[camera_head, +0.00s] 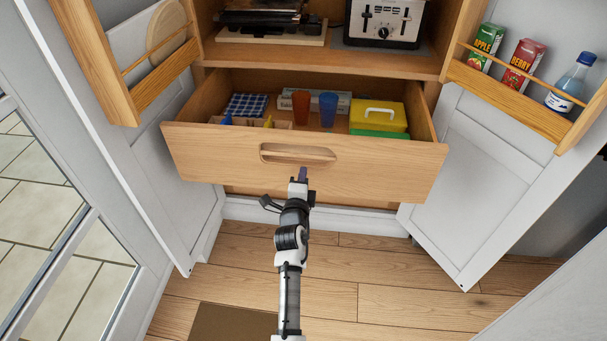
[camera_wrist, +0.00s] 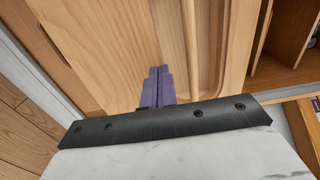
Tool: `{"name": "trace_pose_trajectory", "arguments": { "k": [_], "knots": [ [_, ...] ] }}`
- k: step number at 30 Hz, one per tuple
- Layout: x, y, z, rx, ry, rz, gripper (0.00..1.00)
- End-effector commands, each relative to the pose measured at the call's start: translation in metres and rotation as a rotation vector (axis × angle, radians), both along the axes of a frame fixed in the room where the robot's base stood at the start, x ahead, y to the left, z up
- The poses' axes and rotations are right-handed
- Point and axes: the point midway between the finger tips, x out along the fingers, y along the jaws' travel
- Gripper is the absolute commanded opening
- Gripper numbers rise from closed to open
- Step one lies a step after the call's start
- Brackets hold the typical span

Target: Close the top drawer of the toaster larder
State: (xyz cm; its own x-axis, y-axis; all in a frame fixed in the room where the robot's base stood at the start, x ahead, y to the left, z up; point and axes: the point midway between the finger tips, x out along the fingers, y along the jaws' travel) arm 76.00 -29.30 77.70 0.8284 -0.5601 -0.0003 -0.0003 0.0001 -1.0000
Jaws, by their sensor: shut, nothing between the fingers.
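The larder's top drawer (camera_head: 225,157) is pulled well out, its wooden front facing me. A recessed handle slot (camera_head: 298,154) is in the middle of the front; it also shows in the wrist view (camera_wrist: 208,45). My gripper (camera_head: 302,174) is shut and empty, with its purple fingers just in front of the drawer front, slightly below the handle slot. In the wrist view the fingers (camera_wrist: 157,85) point at the wooden front (camera_wrist: 110,45) beside the slot. I cannot tell whether the fingertips touch the wood.
The drawer holds an orange cup (camera_head: 300,108), a blue cup (camera_head: 328,109), a yellow-lidded box (camera_head: 378,115) and a checked cloth (camera_head: 247,105). A toaster (camera_head: 384,22) stands on the shelf above. Open doors with racks flank both sides, the right one (camera_head: 470,180) holding cartons and a bottle (camera_head: 571,82).

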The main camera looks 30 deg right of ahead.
Motion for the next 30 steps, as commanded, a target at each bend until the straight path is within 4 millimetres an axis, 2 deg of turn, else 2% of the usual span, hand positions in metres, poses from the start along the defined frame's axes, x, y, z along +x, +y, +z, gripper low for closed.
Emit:
{"name": "trace_pose_trajectory", "arguments": {
  "k": [20, 26, 30],
  "knots": [
    [0.002, 0.000, -0.001, 0.000, 0.000, 0.000, 0.00],
    [0.014, -0.008, -0.003, -0.001, -0.002, 0.001, 0.00],
    [0.031, -0.019, -0.004, 0.000, -0.004, 0.002, 0.00]
  ]
}}
